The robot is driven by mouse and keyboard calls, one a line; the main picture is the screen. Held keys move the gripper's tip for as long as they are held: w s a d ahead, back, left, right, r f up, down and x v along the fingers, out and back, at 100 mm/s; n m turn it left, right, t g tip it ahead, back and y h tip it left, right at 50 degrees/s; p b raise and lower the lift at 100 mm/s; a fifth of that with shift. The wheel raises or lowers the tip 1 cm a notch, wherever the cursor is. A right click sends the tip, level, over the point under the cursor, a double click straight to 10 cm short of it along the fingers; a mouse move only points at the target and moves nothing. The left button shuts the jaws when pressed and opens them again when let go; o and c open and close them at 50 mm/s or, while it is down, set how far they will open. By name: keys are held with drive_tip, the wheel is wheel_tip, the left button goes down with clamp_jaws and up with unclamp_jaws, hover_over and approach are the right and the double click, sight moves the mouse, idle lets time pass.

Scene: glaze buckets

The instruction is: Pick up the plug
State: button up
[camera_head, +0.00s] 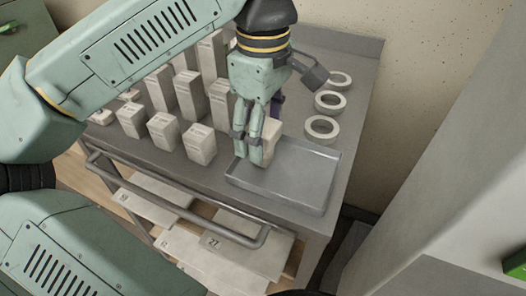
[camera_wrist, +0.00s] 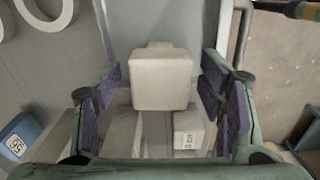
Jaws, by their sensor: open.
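A pale beige block, which I take to be the plug (camera_wrist: 160,79), shows between my fingers in the wrist view; no label shows on it. In the head view a pale block (camera_head: 271,138) stands just right of my fingers at the tray's back left, partly hidden by them. My gripper (camera_head: 247,150) points down over the tray's left end. In the wrist view my gripper (camera_wrist: 166,105) is open, its purple pads on either side of the block with a gap at each side.
A grey metal tray (camera_head: 300,180) lies at the table's front right. Several pale labelled blocks (camera_head: 199,145) stand in rows to the left. White rings (camera_head: 322,128) lie along the right side. A rail (camera_head: 180,208) runs along the front, above a lower shelf with pale slabs (camera_head: 245,250).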

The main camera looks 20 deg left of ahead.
drive_tip(key=shift+c, duration=0.4)
drive_tip(key=c, duration=1.3)
